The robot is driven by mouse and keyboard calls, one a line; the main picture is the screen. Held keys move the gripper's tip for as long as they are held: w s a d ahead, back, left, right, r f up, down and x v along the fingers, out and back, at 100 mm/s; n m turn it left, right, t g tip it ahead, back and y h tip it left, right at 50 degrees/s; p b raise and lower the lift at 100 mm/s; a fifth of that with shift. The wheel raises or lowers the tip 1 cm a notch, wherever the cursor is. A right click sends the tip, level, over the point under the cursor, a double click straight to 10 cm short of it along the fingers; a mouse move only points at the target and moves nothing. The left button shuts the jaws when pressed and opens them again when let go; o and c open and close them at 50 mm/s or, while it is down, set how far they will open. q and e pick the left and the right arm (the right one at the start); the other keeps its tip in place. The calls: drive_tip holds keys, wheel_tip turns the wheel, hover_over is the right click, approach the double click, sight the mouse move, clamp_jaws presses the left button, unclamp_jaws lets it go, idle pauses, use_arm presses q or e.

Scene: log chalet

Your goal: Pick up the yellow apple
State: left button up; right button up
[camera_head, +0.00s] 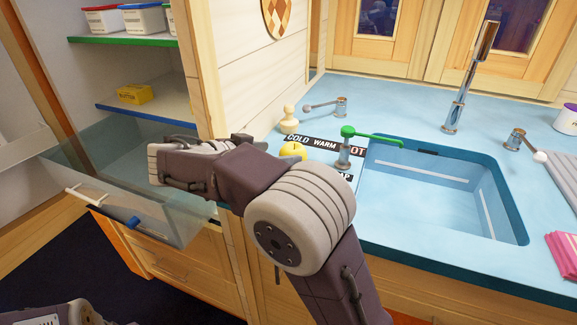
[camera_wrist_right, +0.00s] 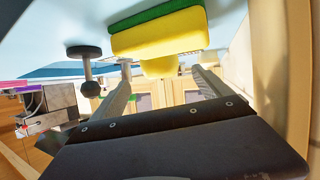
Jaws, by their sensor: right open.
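The yellow apple (camera_head: 293,150) sits on the blue counter, left of the sink beside the tap labels. My right arm passes in front of its lower edge in the head view. My right gripper (camera_wrist_right: 161,68) is open in the right wrist view, its two fingers apart. In the head view it is mostly hidden behind my own arm. In the wrist view a yellow block with a green layer (camera_wrist_right: 158,36) lies beyond the fingertips. A smaller yellow shape shows below it; I cannot tell whether it is the apple. No contact with the fingers is clear. My left gripper is not in view.
The sink (camera_head: 450,195) lies to the right, with a green-handled tap (camera_head: 350,133) near the apple. A cream knobbed piece (camera_head: 289,121) stands behind the apple. A clear drawer (camera_head: 130,195) is pulled out at left, below shelves with a yellow box (camera_head: 135,93).

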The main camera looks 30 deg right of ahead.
sight(294, 153)
drive_tip(key=shift+w+d+f, duration=0.15)
drive_tip(key=shift+w+f, duration=0.05)
drive_tip(key=shift+w, duration=0.1)
drive_tip(key=shift+x, duration=1.1)
drive_tip(key=x, duration=0.2)
drive_tip(key=b+x, duration=0.1)
drive_tip(key=x, duration=0.1)
drive_tip(key=shift+s+f+b, duration=0.2)
drive_tip(key=shift+f+b, duration=0.1)
drive_tip(key=shift+w+d+f, duration=0.1)
drive_tip(key=shift+w+d, duration=0.05)
drive_tip(key=shift+d, duration=0.25)
drive_tip(key=shift+a, duration=0.1)
drive_tip(key=c, duration=1.6)
wheel_tip(294, 153, up, 10)
drive_tip(key=p, duration=0.3)
